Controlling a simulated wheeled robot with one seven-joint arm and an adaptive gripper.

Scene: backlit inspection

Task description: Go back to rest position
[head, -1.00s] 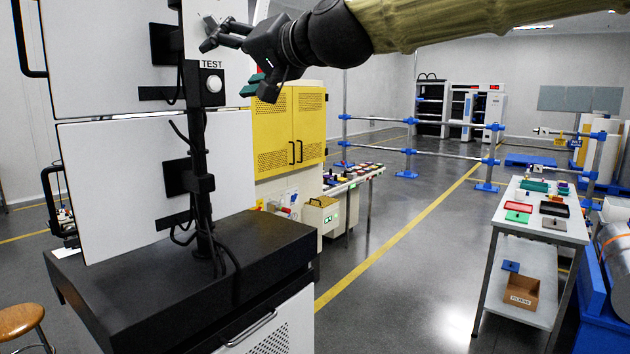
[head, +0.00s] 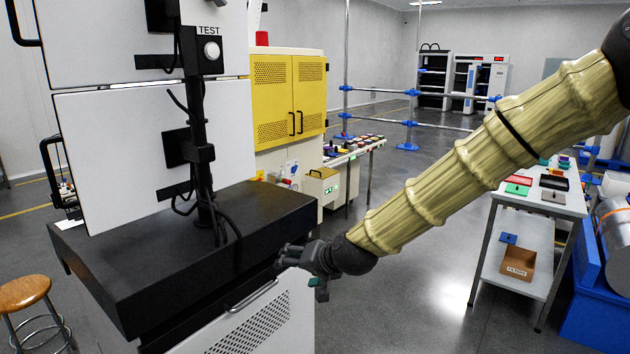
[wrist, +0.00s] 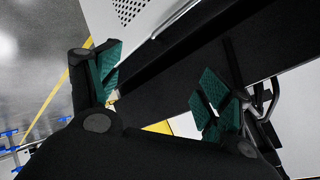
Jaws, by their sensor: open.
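My gripper (head: 300,268) hangs low in the head view, at the end of my sleeved arm, which reaches in from the upper right. It appears beside the right front corner of the black-topped bench (head: 130,262). In the wrist view my gripper (wrist: 155,95) is open, with its green finger pads apart and nothing between them. The white TEST button (head: 211,51) is on the dark post above the bench, well above and left of my gripper.
The bench's white cabinet (wrist: 145,15) and handle are close to my fingers in the wrist view. A wooden stool (head: 24,293) stands at lower left. A white table (head: 520,268) with trays stands at right, partly behind my arm. Open floor lies between bench and table.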

